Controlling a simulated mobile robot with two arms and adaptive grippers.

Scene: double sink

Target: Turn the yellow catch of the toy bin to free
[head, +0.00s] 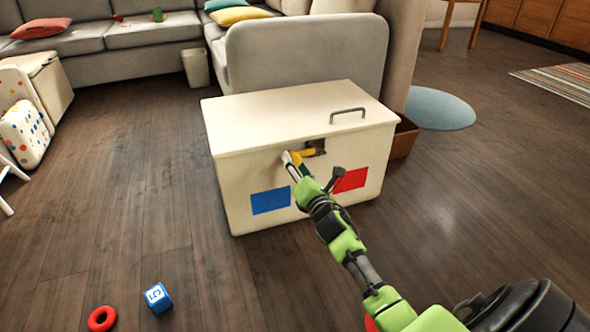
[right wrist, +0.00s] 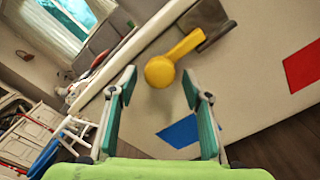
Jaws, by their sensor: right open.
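The toy bin (head: 235,180) is a cream chest with a closed lid (head: 275,110) and a metal handle on top. Its yellow catch (head: 305,152) sits on the front just under the lid, partly hidden behind my right gripper (head: 291,160). In the right wrist view the catch (right wrist: 182,58) has a round knob end and an arm running to a dark bracket (right wrist: 207,22). My right gripper (right wrist: 160,95) is open, with the knob ahead of and between its fingertips; I cannot tell if they touch. My left gripper is not in view.
A blue block (head: 157,298) and a red ring (head: 102,318) lie on the floor at the front left. A brown box (head: 403,140) stands at the bin's right. A grey sofa (head: 305,55) stands behind the bin.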

